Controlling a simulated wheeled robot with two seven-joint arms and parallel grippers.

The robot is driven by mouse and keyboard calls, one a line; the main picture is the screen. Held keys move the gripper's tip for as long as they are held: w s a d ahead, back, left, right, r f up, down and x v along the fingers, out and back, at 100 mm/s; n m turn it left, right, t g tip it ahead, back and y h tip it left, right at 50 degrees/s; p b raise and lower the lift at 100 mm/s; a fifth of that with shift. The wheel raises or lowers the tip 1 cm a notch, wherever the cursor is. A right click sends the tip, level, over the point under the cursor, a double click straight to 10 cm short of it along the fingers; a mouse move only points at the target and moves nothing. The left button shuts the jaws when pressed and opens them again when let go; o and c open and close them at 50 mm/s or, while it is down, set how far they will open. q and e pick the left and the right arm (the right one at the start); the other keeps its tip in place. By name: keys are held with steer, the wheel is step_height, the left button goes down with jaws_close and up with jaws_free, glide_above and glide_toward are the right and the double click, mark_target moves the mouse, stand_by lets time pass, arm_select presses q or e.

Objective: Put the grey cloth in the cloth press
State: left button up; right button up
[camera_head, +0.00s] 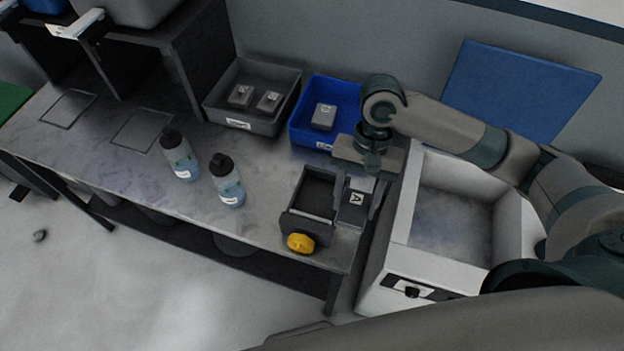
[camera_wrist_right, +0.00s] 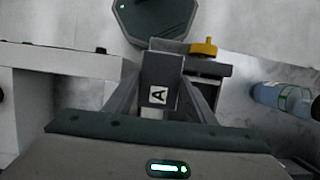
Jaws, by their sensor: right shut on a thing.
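My right gripper (camera_head: 358,198) points down at the front right of the table, its fingers on both sides of a grey block-like folded cloth (camera_head: 354,208) labelled "A". The right wrist view shows the cloth (camera_wrist_right: 160,72) clasped between the fingers. The cloth press (camera_head: 318,192), a dark open-topped box with a yellow knob (camera_head: 300,243) at its front, stands just left of the cloth. The cloth is beside the press, not inside it; whether it touches the table is unclear. The press (camera_wrist_right: 208,69) partly shows behind the fingers in the wrist view. My left gripper is out of view.
A grey bin (camera_head: 225,117) holds two grey pieces, and a blue bin (camera_head: 300,134) holds one. Two bottles (camera_head: 181,157) (camera_head: 228,184) stand left of the press. A white open-topped box (camera_head: 398,235) stands close on the right. The table's left front is clear.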

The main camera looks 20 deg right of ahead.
steer(key=shift+s+r, duration=0.1)
steer(key=shift+s, duration=0.05)
steer(key=p, duration=0.3)
glide_above(318, 202)
steer(key=w, duration=0.1)
steer(key=f, duration=0.7)
steer(key=shift+d, duration=0.35)
steer(key=shift+f+p, duration=0.6)
steer(key=shift+f, duration=1.45)
